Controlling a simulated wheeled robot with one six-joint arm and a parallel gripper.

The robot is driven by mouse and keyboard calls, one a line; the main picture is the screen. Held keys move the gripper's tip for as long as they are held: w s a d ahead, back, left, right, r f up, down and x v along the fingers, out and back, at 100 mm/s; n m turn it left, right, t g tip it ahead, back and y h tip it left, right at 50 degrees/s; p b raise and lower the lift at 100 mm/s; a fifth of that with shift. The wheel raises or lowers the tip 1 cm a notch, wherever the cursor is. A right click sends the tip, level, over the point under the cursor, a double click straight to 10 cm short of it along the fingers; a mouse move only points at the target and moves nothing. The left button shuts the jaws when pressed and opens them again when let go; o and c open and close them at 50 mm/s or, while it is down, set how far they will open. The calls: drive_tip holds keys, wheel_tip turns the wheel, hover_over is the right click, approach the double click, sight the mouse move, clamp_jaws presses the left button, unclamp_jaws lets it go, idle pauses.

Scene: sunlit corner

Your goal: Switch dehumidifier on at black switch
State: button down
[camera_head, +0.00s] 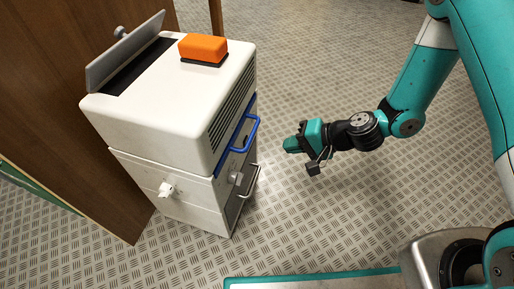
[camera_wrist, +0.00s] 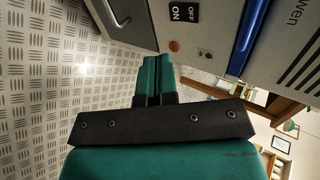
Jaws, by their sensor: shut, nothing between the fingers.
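The dehumidifier (camera_head: 160,110) is a white, boxy cabinet on the left in the head view, with vents and a blue handle on its right-hand side. In the wrist view, a black switch (camera_wrist: 186,12) marked OFF and ON sits at the top on the cabinet's pale panel. I cannot tell which way it is set. I cannot make out the switch in the head view. My gripper (camera_head: 289,145) is shut and empty, to the right of the cabinet and apart from it. Its closed teal fingers (camera_wrist: 154,60) point toward the panel, below the switch in the wrist view.
An orange block with a dark base (camera_head: 203,49) sits on top of the cabinet, beside a raised grey flap (camera_head: 125,50). A blue handle (camera_head: 250,132) and a metal handle (camera_head: 246,190) stick out. A brown wooden panel (camera_head: 50,80) stands left. The patterned floor (camera_head: 310,220) is clear.

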drive_tip(key=a+r+b+x, duration=0.1)
drive_tip(key=b+x, duration=0.3)
drive_tip(key=x, duration=0.6)
drive_tip(key=shift+w+b, duration=0.2)
drive_tip(key=shift+b, duration=0.15)
drive_tip(key=shift+a+r, duration=0.1)
drive_tip(key=shift+r, duration=0.05)
drive_tip(key=shift+a, duration=0.1)
